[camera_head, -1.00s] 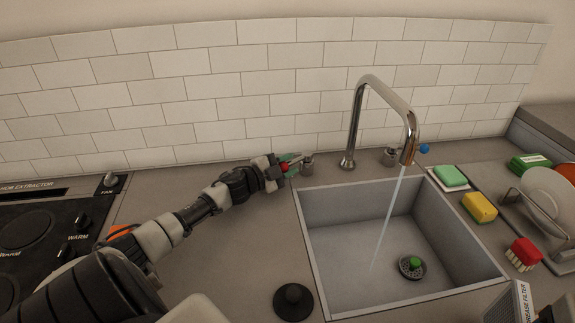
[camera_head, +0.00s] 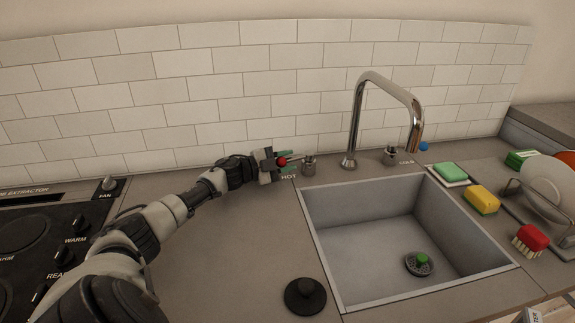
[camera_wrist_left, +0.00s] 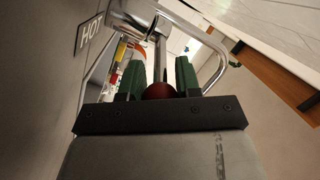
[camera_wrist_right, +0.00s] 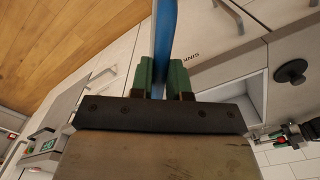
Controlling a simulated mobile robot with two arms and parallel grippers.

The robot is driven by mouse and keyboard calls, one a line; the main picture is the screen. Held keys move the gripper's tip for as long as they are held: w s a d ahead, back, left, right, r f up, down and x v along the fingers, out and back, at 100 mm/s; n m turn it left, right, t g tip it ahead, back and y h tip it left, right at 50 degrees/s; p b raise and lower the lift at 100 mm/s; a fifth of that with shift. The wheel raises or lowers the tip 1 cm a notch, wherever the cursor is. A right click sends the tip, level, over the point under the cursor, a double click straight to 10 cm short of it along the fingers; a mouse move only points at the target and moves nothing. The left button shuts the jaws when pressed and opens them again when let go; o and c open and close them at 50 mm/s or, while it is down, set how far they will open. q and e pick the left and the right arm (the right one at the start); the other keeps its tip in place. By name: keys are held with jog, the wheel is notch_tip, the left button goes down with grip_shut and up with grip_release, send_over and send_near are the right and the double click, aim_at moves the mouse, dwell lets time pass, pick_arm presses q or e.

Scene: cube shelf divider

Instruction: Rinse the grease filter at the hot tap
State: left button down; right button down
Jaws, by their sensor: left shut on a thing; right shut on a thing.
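My left gripper (camera_head: 275,165) is shut on the red-knobbed hot tap lever (camera_head: 283,161), beside the HOT label. The left wrist view shows the red knob (camera_wrist_left: 159,90) between its green fingers. The chrome spout (camera_head: 392,90) arches over the sink (camera_head: 375,240), and no water stream shows. In the right wrist view my right gripper (camera_wrist_right: 165,75) is shut on a blue bar (camera_wrist_right: 165,35). I cannot tell whether the bar belongs to the filter.
A green-topped strainer plug (camera_head: 420,263) lies on the sink floor. A black stopper (camera_head: 305,295) sits on the counter at the front. Sponges (camera_head: 481,199), a red brush (camera_head: 531,239) and a plate rack (camera_head: 535,200) stand right. The stove (camera_head: 35,240) is left.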

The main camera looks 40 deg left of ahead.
pick_arm(q)
jog(key=shift+a, duration=0.1)
jog(key=c, duration=0.8)
grip_release()
jog(key=v, duration=1)
jog(key=shift+s+f, duration=0.1)
jog(key=shift+s, duration=0.1)
jog(key=shift+v, duration=0.8)
jog(key=shift+w, duration=0.1)
